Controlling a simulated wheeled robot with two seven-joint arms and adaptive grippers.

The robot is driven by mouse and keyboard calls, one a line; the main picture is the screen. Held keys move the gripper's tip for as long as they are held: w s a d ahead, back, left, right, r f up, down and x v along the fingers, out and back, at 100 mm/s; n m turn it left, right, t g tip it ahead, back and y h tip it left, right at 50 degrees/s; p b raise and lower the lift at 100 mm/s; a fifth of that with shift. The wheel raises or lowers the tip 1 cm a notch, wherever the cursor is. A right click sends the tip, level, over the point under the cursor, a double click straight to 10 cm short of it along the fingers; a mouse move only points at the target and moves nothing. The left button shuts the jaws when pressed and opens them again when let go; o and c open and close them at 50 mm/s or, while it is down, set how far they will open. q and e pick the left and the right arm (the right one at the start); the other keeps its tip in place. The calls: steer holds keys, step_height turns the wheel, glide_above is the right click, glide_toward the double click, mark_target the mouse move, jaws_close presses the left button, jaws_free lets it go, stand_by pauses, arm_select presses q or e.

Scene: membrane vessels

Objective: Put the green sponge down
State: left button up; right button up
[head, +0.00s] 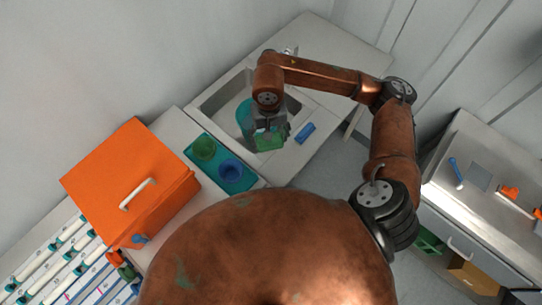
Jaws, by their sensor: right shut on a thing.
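The green sponge (268,142) is at the front of the sink, below my right gripper (270,130). My right gripper points down and is shut on the sponge. The fingers partly hide the sponge, and I cannot tell whether it touches the sink's rim. My left gripper is not in the picture.
The sink (222,97) holds a teal vessel (245,115). A blue block (305,132) lies on the counter to the right.

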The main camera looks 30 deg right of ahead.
steer(key=s+a+m+p, duration=0.1)
steer(key=s+a+m, duration=0.4)
steer(key=m, duration=0.7)
steer(key=s+a+m+p, duration=0.1)
steer(key=s+a+m, duration=0.35)
steer(key=m, duration=0.75)
steer(key=w+d+f, duration=0.2)
steer(key=d, duration=0.2)
steer(key=w+d+f+p, duration=0.1)
steer(key=w+d+f, duration=0.1)
steer(key=d+f, duration=0.1)
steer(key=w+d+f+p, duration=0.1)
steer(key=w+d+f, duration=0.1)
steer(key=d+f, duration=0.1)
steer(key=shift+d+f, duration=0.1)
steer(key=shift+d, duration=0.8)
steer(key=shift+w+d+f, duration=0.4)
steer(key=shift+d+f, duration=0.05)
steer(key=shift+f, duration=0.25)
step_height(320, 180, down, 3)
steer(key=shift+f+p, duration=0.1)
steer(key=shift+p, duration=0.4)
steer(key=shift+w+f, duration=0.1)
steer(key=shift+f, duration=0.15)
steer(key=o, duration=1)
steer(key=shift+r, duration=0.1)
